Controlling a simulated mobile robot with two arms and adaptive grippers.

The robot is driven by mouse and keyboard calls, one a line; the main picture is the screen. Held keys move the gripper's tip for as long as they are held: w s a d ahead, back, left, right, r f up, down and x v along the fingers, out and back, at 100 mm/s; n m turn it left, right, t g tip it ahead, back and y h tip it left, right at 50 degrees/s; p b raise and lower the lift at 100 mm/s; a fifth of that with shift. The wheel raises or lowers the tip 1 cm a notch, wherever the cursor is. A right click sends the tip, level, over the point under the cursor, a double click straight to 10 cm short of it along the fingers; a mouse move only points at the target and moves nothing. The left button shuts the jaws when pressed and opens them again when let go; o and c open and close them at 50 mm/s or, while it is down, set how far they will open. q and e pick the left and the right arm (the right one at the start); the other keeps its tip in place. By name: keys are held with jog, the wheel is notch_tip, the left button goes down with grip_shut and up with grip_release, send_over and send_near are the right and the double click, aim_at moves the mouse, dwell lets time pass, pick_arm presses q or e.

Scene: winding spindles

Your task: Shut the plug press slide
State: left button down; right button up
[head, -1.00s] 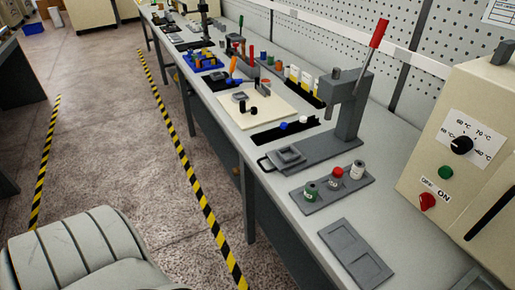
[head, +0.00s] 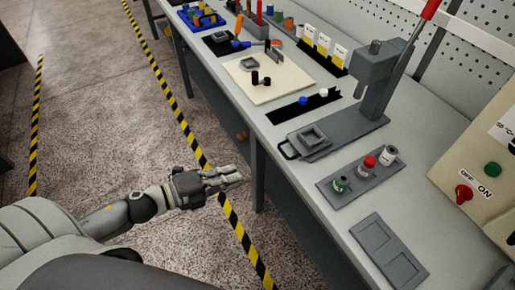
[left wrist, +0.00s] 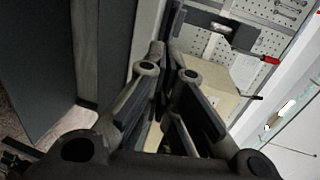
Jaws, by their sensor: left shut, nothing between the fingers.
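The plug press (head: 378,85) is a grey stand with a red-tipped lever, on the bench. Its flat grey slide (head: 311,140) sticks out of the base toward the bench's front edge, clear of the press head. The slide has a square raised nest and a dark loop handle (head: 288,151) at its front end. My left gripper (head: 238,177) is shut and empty, over the floor in front of the bench, lower left of the handle and apart from it. Its dark fingers (left wrist: 163,75) fill the middle of the left wrist view. My right gripper is not in view.
A grey tray (head: 338,197) with green, red and white-topped spools stands right of the slide. An empty two-pocket tray (head: 388,250) lies nearer. A cream control box (head: 477,150) is at the right. A cream board (head: 282,92) lies beyond the press.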

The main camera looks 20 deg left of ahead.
pick_arm(q)
jog(key=r, duration=0.1)
jog(key=p, duration=0.4)
send_near(284, 156)
jog(key=shift+m+h, duration=0.3)
jog(key=x, duration=0.6)
jog(key=shift+w+d+f, duration=0.1)
jog(key=shift+w+f, duration=0.05)
jog(key=shift+w, duration=0.1)
jog(key=shift+w+d+f, duration=0.15)
jog(key=shift+w+d, duration=0.05)
jog(key=shift+w, duration=0.05)
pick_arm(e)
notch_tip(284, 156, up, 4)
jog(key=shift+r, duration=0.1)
